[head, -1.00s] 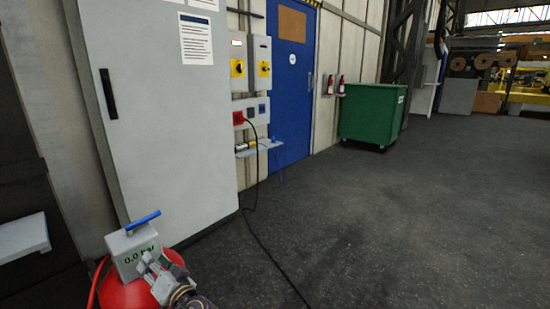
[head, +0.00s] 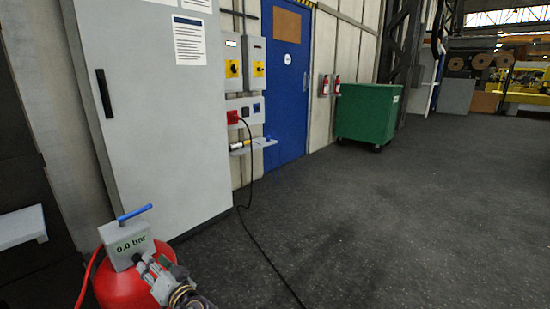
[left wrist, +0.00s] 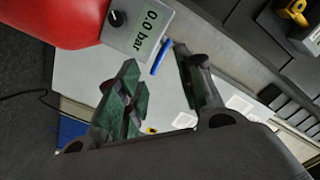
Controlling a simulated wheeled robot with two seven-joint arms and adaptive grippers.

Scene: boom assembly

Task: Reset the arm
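My left gripper (head: 152,270) is low in the head view, in front of a red tank (head: 118,288) with a grey gauge box (head: 128,243) on it. The box reads 0.0 bar and has a blue lever (head: 134,212) on top. In the left wrist view my left gripper (left wrist: 158,70) has its two dark green finger pads well apart, with nothing held between them. The blue lever (left wrist: 161,57) shows beyond the gap, and the gauge box (left wrist: 138,32) is above. I cannot tell the exact distance to them. My right gripper is not in view.
A tall grey cabinet (head: 150,120) stands behind the tank. A black cable (head: 256,245) runs from wall sockets (head: 245,112) across the floor. A blue door (head: 287,90) and a green wheeled bin (head: 367,113) are farther back. The dark floor at right is clear.

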